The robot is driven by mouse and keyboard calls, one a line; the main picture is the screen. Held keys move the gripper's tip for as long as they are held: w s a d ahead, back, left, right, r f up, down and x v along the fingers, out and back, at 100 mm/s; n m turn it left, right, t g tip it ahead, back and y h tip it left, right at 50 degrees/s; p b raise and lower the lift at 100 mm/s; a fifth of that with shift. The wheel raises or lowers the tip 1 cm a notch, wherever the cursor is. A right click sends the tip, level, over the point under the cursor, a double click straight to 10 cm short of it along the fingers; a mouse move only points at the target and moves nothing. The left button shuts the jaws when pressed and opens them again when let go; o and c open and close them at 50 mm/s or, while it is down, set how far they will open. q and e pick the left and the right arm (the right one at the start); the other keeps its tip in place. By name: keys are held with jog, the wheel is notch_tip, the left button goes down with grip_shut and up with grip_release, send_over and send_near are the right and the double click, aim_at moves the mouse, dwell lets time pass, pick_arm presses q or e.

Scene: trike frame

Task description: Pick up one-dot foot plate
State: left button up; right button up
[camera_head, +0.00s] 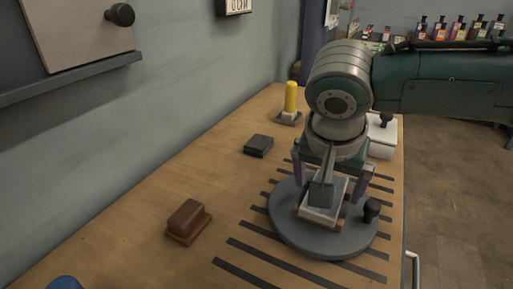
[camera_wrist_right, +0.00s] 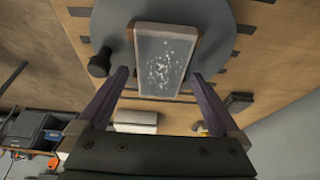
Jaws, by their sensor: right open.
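A pale grey speckled plate (camera_wrist_right: 163,62) with a light-brown edge lies on a round dark grey disc (camera_head: 290,233). The plate also shows in the head view (camera_head: 308,211), partly hidden under my gripper. No dot mark can be made out on it, so I cannot tell whether it is the one-dot foot plate. My right gripper (camera_head: 329,190) is above the disc, pointing down, with its purple fingers apart. In the right wrist view the open fingers (camera_wrist_right: 160,80) stand on either side of the plate's near end, with nothing visibly held. My left gripper is not in view.
A black knob (camera_head: 372,208) rises at the disc's right edge. A brown block (camera_head: 188,222), a dark block (camera_head: 258,146), a yellow cylinder (camera_head: 291,97) and a white box (camera_head: 384,138) stand around on the wooden bench. The bench between the brown block and the wall is clear.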

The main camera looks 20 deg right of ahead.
jog(key=shift+f, duration=0.25)
dwell(0.6)
jog(key=shift+c, duration=0.4)
grip_shut()
dwell(0.4)
